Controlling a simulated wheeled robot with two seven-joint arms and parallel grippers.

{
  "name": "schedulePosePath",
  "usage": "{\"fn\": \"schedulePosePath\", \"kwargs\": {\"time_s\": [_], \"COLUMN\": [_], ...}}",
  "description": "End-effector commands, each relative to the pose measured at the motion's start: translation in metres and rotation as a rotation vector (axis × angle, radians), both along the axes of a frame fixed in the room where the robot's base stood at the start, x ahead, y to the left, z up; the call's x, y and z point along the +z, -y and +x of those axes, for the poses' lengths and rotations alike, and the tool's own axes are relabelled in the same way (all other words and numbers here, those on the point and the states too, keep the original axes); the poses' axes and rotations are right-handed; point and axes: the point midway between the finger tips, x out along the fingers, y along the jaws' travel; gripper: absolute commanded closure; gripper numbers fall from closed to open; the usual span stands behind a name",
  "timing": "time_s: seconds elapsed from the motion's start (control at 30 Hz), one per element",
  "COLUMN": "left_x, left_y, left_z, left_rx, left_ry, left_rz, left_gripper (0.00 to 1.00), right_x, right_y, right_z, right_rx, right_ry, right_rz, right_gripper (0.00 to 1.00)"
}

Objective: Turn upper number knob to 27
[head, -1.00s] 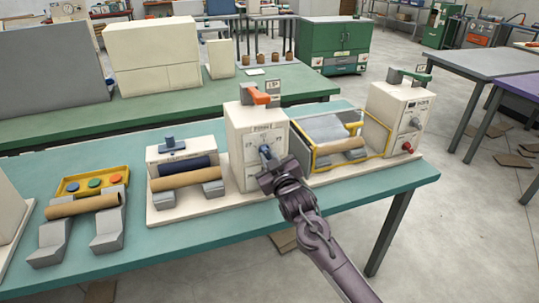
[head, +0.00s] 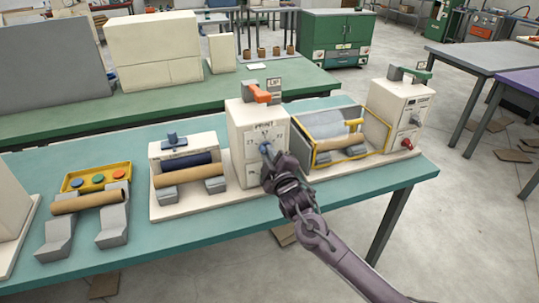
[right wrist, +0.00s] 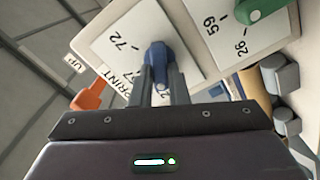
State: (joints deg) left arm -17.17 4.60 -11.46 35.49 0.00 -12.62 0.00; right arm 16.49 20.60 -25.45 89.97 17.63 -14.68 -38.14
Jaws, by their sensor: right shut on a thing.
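The upper number knob is blue (head: 265,147) and sits on the front of a tall white box (head: 243,127) marked PRINT. My right gripper (head: 270,160) reaches it from the front right. In the right wrist view, the two fingers of my right gripper (right wrist: 162,82) are shut around the blue knob (right wrist: 157,54), one on each side. The white dial plate (right wrist: 115,30) around it shows 72; other numbers are partly hidden by the fingers. Which number the knob points at I cannot tell. A green knob (right wrist: 258,10) on a neighbouring plate has 26 and 59 beside it. My left gripper is not in view.
An orange lever (head: 258,94) sits on top of the box; it also shows in the right wrist view (right wrist: 90,92). A yellow guard frame (head: 345,158) and roller are to the right, a cardboard tube (head: 187,176) to the left. The teal table's front strip (head: 200,223) is clear.

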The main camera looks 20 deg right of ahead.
Motion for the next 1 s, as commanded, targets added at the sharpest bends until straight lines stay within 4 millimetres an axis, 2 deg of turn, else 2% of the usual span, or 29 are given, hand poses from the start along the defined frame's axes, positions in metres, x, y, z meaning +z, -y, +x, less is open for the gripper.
{"fn": "schedulePosePath", "kwargs": {"time_s": [0.47,0.5,0.63,1.0], "left_x": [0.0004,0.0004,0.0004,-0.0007], "left_y": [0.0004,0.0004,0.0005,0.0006], "left_z": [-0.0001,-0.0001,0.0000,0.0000], "left_rx": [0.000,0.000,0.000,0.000], "left_ry": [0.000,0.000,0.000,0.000], "left_rz": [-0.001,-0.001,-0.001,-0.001], "left_gripper": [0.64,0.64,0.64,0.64], "right_x": [0.0005,0.0005,0.0003,-0.0011], "right_y": [-0.0004,-0.0004,-0.0004,0.0001], "right_z": [0.0001,0.0001,0.0000,-0.0045], "right_rx": [0.001,0.001,0.002,0.001], "right_ry": [0.002,0.002,0.002,0.000], "right_rz": [-0.017,-0.017,-0.016,-0.015], "right_gripper": [1.00,0.83,0.66,0.64]}}
